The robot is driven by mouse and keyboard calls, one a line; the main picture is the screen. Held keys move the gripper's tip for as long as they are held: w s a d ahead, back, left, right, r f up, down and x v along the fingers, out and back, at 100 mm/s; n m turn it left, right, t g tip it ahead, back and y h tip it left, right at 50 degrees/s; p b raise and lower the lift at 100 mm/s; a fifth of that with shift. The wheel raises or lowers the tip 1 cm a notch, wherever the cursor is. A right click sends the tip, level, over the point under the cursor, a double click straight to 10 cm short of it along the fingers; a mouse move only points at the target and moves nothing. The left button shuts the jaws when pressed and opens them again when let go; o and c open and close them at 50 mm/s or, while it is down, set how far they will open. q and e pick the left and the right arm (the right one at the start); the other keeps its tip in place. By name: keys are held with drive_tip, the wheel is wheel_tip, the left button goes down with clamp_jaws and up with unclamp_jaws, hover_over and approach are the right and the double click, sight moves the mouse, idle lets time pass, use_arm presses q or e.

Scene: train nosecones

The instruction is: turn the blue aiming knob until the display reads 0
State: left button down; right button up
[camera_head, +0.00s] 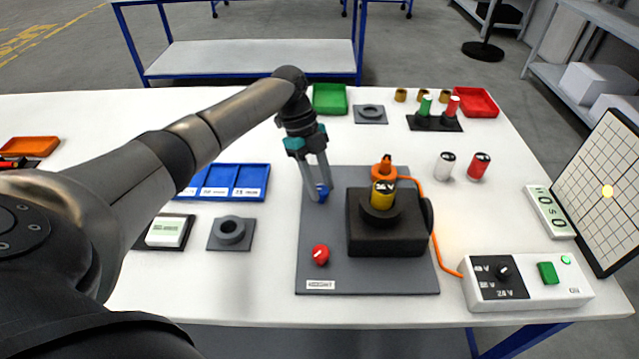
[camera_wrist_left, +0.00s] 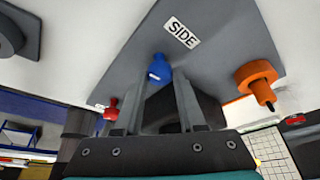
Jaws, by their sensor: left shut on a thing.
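The blue knob (camera_head: 323,194) stands on the grey plate (camera_head: 318,270), left of the black block; in the left wrist view the blue knob (camera_wrist_left: 159,68) sits between the fingers. My left gripper (camera_head: 317,193) points down and is shut on it; its fingers also show in the left wrist view (camera_wrist_left: 158,78). The display (camera_head: 551,211) is a white box with dark digits at the right, seen at a slant; I cannot read its value surely. My right gripper is not in view.
The black block (camera_head: 385,238) holds a yellow cylinder (camera_head: 382,193). An orange plug (camera_head: 384,168) with a cable stands behind it. A red knob (camera_head: 320,254) is in front. A control box (camera_head: 526,282) stands at the right. Blue trays (camera_head: 232,180) lie left of the gripper.

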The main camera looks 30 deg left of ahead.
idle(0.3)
use_arm(q)
drive_tip(key=c, duration=0.5)
unclamp_jaws()
drive_tip(key=p+v, duration=0.1)
drive_tip(key=v, duration=1.4)
drive_tip(key=shift+r, duration=0.2)
